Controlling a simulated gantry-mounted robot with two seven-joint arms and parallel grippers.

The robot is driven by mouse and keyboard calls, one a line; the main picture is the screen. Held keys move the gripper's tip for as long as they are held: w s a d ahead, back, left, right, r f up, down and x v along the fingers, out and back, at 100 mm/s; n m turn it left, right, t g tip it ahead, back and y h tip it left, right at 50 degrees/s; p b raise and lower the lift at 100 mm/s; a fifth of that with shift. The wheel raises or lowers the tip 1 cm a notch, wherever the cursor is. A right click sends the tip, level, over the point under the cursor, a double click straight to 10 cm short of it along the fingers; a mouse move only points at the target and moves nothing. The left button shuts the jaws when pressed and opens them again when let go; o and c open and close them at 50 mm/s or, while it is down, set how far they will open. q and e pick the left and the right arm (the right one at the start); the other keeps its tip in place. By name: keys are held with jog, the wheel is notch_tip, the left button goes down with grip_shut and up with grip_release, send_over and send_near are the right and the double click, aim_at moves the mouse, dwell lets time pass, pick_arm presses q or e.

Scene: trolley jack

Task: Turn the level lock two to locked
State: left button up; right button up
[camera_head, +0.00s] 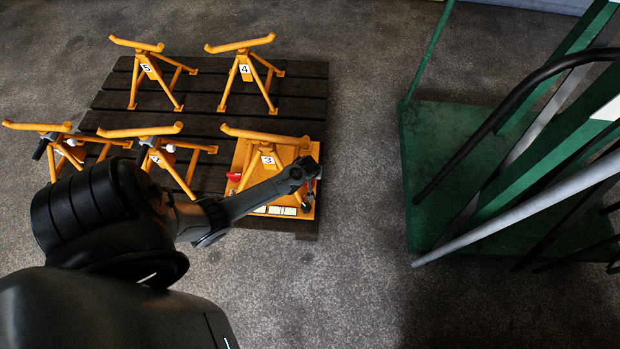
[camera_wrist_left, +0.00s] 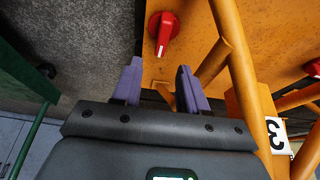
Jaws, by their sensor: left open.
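A red level lock knob (camera_wrist_left: 163,35) sits at the edge of the orange base plate (camera_wrist_left: 200,20) in the left wrist view. A pale mark shows on it. A second red knob (camera_wrist_left: 314,68) is cut off at the right edge; I cannot tell which is lock two. My left gripper (camera_wrist_left: 157,78) is open and empty, its purple fingers short of the first knob and apart from it. In the head view, red parts show at the plate's left edge (camera_head: 234,177) and right edge (camera_head: 306,207). My arm's end covers the gripper there. My right gripper is not in view.
Stand 3 (camera_head: 265,160) rises from the plate; its legs (camera_wrist_left: 232,55) are close right of my fingers in the wrist view. Several other orange stands stand on the dark slatted pallet (camera_head: 205,90). A green cart (camera_head: 425,150) with bars is at right, with bare floor between.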

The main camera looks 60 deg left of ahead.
pick_arm(q)
jog(key=b+x, duration=0.2)
jog(key=x, duration=0.2)
jog(key=shift+s+f+b, duration=0.2)
jog(key=shift+f+b, duration=0.2)
jog(key=shift+w+b+x, duration=0.2)
jog(key=shift+b+x, duration=0.5)
jog(key=shift+x, duration=0.2)
jog(key=shift+f, duration=0.1)
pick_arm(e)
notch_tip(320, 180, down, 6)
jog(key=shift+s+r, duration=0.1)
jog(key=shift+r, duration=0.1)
pick_arm(q)
jog(key=shift+s, duration=0.1)
grip_shut()
